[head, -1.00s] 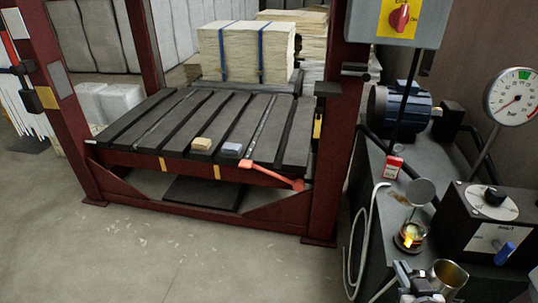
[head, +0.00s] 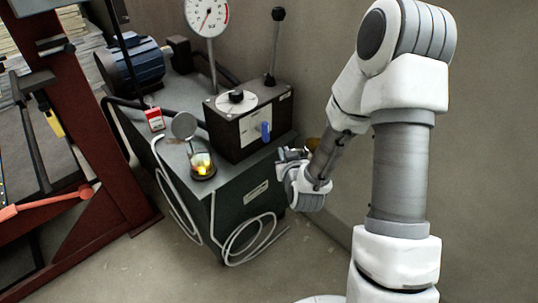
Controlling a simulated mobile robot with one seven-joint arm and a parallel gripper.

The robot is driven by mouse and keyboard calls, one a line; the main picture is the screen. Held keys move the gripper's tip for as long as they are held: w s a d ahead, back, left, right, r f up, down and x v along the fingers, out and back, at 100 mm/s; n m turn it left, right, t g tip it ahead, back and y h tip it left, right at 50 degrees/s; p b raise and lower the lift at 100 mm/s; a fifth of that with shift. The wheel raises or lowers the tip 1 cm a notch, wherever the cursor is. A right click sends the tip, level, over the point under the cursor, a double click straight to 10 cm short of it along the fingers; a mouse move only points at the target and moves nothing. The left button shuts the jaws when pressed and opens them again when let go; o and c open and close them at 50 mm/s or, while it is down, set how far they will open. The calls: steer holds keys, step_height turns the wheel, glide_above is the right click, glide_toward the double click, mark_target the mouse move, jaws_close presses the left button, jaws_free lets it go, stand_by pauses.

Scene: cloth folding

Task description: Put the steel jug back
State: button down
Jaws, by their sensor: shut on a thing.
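My gripper (head: 288,154) is beside the right end of the black control box, at the right edge of the green cabinet.
The green cabinet (head: 236,204) bears a black control box (head: 248,128) with a blue lever, a lit glass lamp (head: 203,166) with a round mirror, a red-and-white packet (head: 155,120) and a blue motor (head: 137,64). A pale hose (head: 250,240) hangs in front. A red press frame (head: 100,150) stands left.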

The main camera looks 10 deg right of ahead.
step_height(320, 180, up, 23)
steer(key=s+p, duration=0.1)
steer(key=p, duration=2.7)
steer(key=shift+s+a, duration=0.2)
steer(key=shift+a, duration=0.1)
